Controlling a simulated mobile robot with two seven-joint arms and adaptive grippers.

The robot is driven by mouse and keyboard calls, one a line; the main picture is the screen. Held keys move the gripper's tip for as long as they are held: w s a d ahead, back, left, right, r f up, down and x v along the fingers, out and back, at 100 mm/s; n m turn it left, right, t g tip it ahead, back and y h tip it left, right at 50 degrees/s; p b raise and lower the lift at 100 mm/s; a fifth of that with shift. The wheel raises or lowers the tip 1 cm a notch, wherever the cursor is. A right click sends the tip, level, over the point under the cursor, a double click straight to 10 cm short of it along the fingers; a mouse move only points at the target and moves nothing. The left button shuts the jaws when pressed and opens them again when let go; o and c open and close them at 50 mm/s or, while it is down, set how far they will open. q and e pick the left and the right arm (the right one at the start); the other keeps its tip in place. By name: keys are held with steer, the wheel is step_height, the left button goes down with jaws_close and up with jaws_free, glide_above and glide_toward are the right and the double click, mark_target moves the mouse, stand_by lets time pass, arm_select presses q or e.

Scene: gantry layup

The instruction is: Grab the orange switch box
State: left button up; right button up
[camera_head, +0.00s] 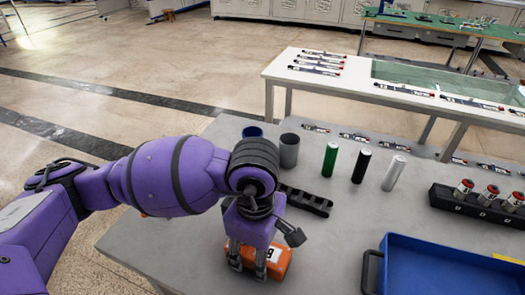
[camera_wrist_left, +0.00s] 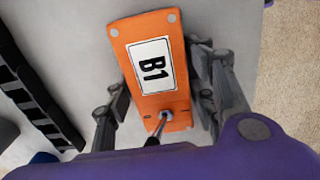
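The orange switch box (camera_head: 280,264) lies on the grey table below my left gripper (camera_head: 249,260). In the left wrist view the orange switch box (camera_wrist_left: 150,104) shows its top face, with a white label reading B1 and a small metal toggle at its lower end. The left gripper's fingers (camera_wrist_left: 160,82) stand on either side of the box, with narrow gaps seeming to show between fingers and box. The gripper looks open around it. In the head view the gripper and arm hide part of the box. My right gripper is not in view.
A blue tray (camera_head: 448,268) stands at the right front. A black slotted strip (camera_head: 306,201) lies close behind the gripper. Green (camera_head: 331,160), black (camera_head: 361,166) and silver (camera_head: 394,173) cylinders and a grey cup (camera_head: 289,151) stand farther back.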

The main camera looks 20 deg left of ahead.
arm_select(q)
steer(key=c, duration=0.8)
steer(key=shift+o, duration=0.2)
steer(key=shift+r, duration=0.1)
